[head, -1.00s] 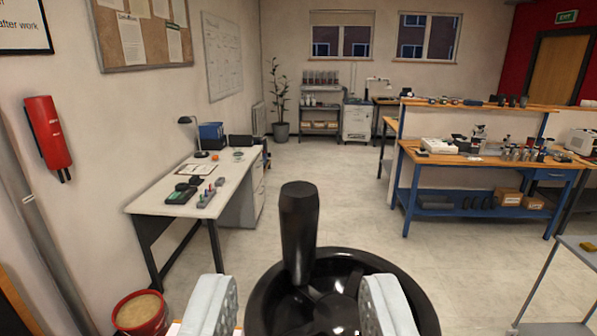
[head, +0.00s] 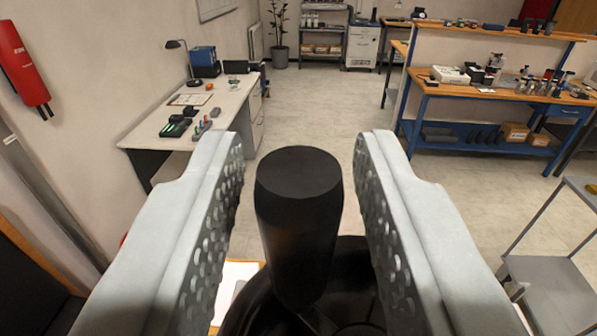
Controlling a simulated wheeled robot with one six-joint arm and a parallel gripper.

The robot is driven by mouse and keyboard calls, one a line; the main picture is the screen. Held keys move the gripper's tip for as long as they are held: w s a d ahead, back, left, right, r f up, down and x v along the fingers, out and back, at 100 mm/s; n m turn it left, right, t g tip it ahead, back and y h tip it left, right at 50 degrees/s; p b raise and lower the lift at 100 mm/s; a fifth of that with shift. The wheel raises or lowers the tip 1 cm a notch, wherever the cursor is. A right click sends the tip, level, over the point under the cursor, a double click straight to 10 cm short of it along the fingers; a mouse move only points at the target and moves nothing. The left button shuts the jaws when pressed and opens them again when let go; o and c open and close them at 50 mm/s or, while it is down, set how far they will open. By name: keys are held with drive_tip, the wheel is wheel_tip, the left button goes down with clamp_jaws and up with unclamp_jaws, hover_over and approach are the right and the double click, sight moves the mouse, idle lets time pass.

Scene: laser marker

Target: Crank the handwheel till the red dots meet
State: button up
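The black handwheel (head: 350,255) is at the bottom middle of the head view, partly cut off by the frame edge. Its upright black crank handle (head: 298,225) stands in the middle of the view. My gripper (head: 300,155) is open, with one grey studded finger on each side of the handle. Gaps show between the handle and both fingers, so neither appears to touch it. The red dots are not visible in this view.
A white desk (head: 215,115) with a lamp and small items stands at the left. A blue workbench (head: 500,95) with tools is at the back right, and a grey cart (head: 550,285) is at the right edge. Open floor (head: 320,100) lies between them.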

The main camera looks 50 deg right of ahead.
clamp_jaws()
drive_tip(key=n+t+y, duration=0.2)
drive_tip(key=n+y, duration=0.1)
drive_tip(key=y, duration=0.1)
drive_tip(key=a+n+t+y, duration=0.1)
drive_tip(key=n+t+y, duration=0.2)
drive_tip(key=y, duration=0.1)
drive_tip(key=shift+s+a+t, duration=0.2)
drive_tip(key=shift+t, duration=0.1)
drive_tip(key=shift+s+a+n+t+y, duration=0.1)
drive_tip(key=shift+a+n+t+y, duration=0.1)
drive_tip(key=shift+n+y, duration=0.9)
drive_tip(key=shift+s+a+n+t+y, duration=0.15)
drive_tip(key=shift+n+y, duration=0.55)
drive_tip(key=shift+y, duration=0.8)
drive_tip(key=shift+s+a+n+t+y, duration=0.1)
drive_tip(key=shift+a+n+t+y, duration=0.1)
drive_tip(key=shift+n+y, duration=0.9)
drive_tip(key=shift+s+a+n+g+y, duration=0.15)
drive_tip(key=shift+n+g+y, duration=0.5)
drive_tip(key=shift+y, duration=0.7)
drive_tip(key=shift+s+a+n+g+y, duration=0.1)
drive_tip(key=shift+s+n+g+y, duration=0.2)
drive_tip(key=shift+n+y, duration=0.9)
drive_tip(key=shift+s+a+n+g+y, duration=0.15)
drive_tip(key=shift+n+g+y, duration=0.4)
drive_tip(key=shift+y, duration=1)
drive_tip(key=shift+n+g+y, duration=0.25)
drive_tip(key=shift+n+y, duration=0.15)
drive_tip(key=shift+y, duration=0.1)
